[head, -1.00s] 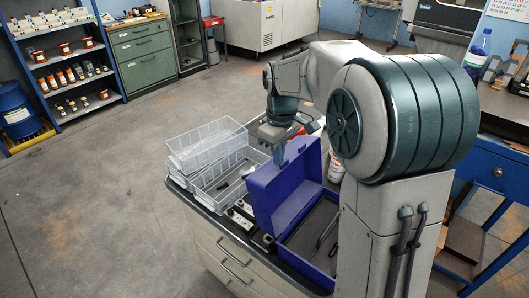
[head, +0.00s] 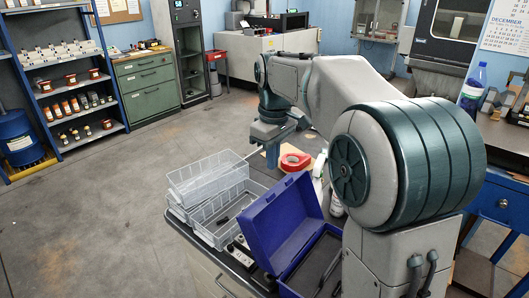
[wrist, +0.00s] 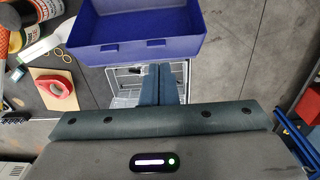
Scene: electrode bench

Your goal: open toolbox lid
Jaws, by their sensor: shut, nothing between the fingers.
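The blue toolbox (head: 300,225) stands on the bench with its lid (head: 283,222) raised and tilted back. A dark tray and thin tools show inside it. In the wrist view the toolbox's blue lid (wrist: 150,48) is at the top of the picture. My gripper (head: 272,155) is above the bench, up and behind the lid and apart from it. In the wrist view its fingers (wrist: 158,82) are together with nothing between them.
Clear wire-like bins (head: 215,200) stand left of the toolbox. A white bottle (head: 336,203) stands close by on the right. Open floor (head: 100,220) lies to the left.

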